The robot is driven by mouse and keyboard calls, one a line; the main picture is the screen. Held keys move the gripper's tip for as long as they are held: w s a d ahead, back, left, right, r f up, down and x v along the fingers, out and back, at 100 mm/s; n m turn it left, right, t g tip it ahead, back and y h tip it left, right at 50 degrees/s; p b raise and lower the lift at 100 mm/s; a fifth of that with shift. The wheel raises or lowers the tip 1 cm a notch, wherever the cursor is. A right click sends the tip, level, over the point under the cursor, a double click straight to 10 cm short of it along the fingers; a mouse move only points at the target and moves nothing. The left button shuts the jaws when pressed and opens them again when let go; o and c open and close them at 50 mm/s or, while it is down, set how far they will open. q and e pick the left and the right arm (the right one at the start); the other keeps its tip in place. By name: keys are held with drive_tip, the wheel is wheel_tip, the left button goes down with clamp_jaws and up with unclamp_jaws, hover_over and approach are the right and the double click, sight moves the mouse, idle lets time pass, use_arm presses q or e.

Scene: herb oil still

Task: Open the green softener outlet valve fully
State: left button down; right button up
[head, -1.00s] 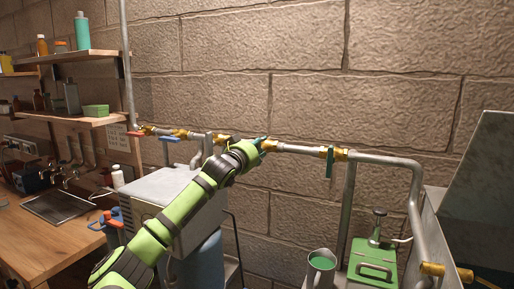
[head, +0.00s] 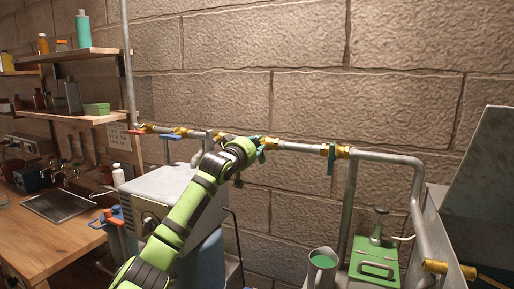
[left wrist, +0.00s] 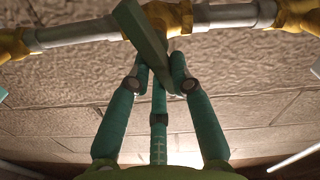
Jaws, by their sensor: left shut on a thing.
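My left gripper (left wrist: 159,72) is at the wall pipe, shut on a green valve handle (left wrist: 145,38). In the left wrist view the flat handle slants across the fingers, at an angle to the pipe, below a brass valve body (left wrist: 168,14). The far end of the handle sits between the fingertips. In the head view the left gripper (head: 261,147) hides most of this valve. Another green valve handle (head: 331,160) hangs down, crosswise to the pipe, farther right. My right gripper is not in view.
The grey pipe (head: 302,147) runs along the brick wall, with red (head: 137,132) and blue (head: 170,137) handles at left. Shelves are at left.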

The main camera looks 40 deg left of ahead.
use_arm(q)
drive_tip(key=shift+s+a+f+n+p, duration=0.1)
drive_tip(key=shift+a+f+n+p, duration=0.3)
drive_tip(key=shift+n, duration=1.95)
drive_tip(key=shift+s+a+f+n+p, duration=0.1)
drive_tip(key=shift+n+p, duration=0.55)
drive_tip(key=shift+n, duration=1.65)
drive_tip(key=shift+a+f+n+p, duration=0.25)
drive_tip(key=shift+n+p, duration=0.3)
drive_tip(key=shift+n, duration=1.8)
drive_tip(key=c, duration=1.1)
unclamp_jaws()
drive_tip(key=v, duration=1.2)
